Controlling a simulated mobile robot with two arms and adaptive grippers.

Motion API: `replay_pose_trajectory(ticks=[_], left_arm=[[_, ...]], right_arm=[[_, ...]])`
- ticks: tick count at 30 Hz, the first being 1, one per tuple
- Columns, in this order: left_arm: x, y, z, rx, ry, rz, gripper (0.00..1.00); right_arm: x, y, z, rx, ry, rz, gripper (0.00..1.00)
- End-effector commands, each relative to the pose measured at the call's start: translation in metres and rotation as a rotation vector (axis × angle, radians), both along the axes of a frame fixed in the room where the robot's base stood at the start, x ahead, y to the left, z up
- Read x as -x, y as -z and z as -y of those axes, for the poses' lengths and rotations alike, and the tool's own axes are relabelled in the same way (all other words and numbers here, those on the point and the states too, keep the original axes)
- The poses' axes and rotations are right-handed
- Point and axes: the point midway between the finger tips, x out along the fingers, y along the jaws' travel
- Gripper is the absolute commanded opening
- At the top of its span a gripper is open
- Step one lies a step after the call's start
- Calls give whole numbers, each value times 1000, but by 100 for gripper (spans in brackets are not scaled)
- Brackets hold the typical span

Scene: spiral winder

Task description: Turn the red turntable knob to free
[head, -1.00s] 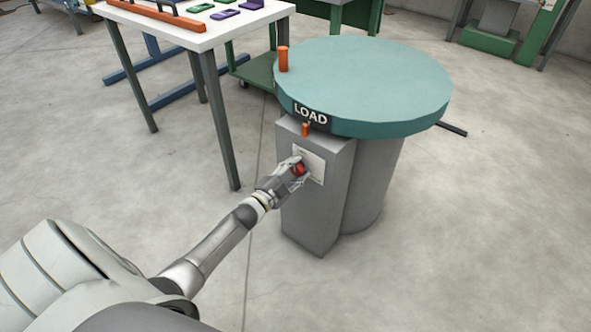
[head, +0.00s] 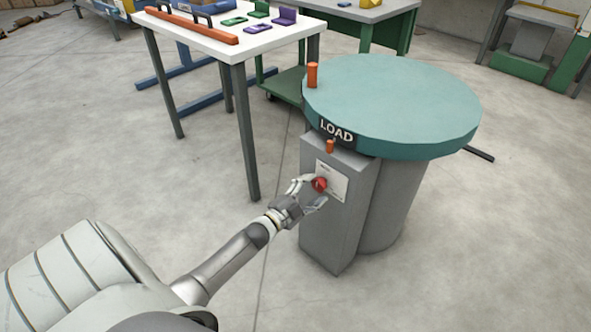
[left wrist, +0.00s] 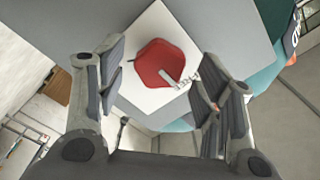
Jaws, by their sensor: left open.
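The red knob (head: 319,184) sits on a white plate (head: 338,185) on the front of the grey pedestal under the teal turntable (head: 395,100). My left gripper (head: 309,193) is open, with its fingers on either side of the knob. In the left wrist view the red knob (left wrist: 160,63) lies ahead between the two spread fingers (left wrist: 160,90), with visible gaps to both. A pale pointer mark on the knob aims toward lettering at the plate's edge, which is only partly readable. My right gripper is not in view.
The turntable carries a "LOAD" label (head: 337,131) and an orange peg (head: 312,75). A small orange peg (head: 330,146) stands on the pedestal top. A white table (head: 215,45) with coloured parts stands to the left. The floor in front is clear.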

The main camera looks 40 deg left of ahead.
Motion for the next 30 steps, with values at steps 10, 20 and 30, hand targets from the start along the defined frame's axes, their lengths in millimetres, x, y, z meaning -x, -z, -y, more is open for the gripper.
replay_pose_trajectory(ticks=[10, 20, 30], left_arm=[[67, 1, -5, 0, 0, -4, 61], [93, 1, -7, 0, -1, -2, 61], [93, 1, -7, 1, 0, -1, 61]], right_arm=[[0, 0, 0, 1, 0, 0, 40], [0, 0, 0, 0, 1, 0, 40], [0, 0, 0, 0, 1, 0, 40]])
